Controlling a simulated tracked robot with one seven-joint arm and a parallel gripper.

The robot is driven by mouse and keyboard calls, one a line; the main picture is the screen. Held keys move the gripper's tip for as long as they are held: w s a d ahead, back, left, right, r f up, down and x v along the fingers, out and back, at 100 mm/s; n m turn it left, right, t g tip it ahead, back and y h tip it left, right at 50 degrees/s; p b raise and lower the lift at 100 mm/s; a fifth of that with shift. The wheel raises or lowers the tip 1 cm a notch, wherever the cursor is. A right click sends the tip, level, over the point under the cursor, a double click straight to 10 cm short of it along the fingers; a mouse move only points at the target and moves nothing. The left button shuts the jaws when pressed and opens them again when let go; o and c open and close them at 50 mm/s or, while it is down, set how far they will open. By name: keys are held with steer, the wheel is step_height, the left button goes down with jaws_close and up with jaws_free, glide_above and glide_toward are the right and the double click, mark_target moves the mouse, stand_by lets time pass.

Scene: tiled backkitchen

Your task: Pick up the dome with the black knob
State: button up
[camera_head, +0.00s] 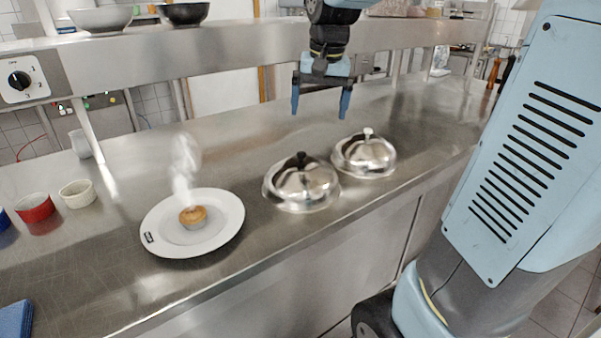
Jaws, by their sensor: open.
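The dome with the black knob (301,185) is a shiny metal cover standing on the steel counter, right of the plate. A second metal dome (364,154) with a silver knob stands close by, to its right and farther back. My gripper (321,110) hangs above the counter with its two blue fingers pointing down, open and empty. In the picture it is above and between the two domes, apart from both.
A white plate (165,215) holds a steaming small pie (193,216). Red (35,207) and cream (77,193) ramekins stand at left. A blue cloth (16,320) lies at the front left. A steel shelf (220,48) with bowls runs above the counter.

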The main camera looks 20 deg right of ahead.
steer(key=m+g, duration=0.2)
glide_above(301, 153)
step_height(301, 153, down, 4)
steer(key=f, duration=0.8)
steer(key=shift+w+d+f, duration=0.1)
steer(key=shift+w+d, duration=0.15)
steer(key=shift+s+a+f, duration=0.1)
steer(key=shift+f, duration=1.35)
steer(key=shift+s+a+f, duration=0.1)
steer(key=shift+f, duration=1.35)
steer(key=shift+c, duration=0.4)
steer(key=shift+s, duration=0.1)
steer(key=c, duration=1.1)
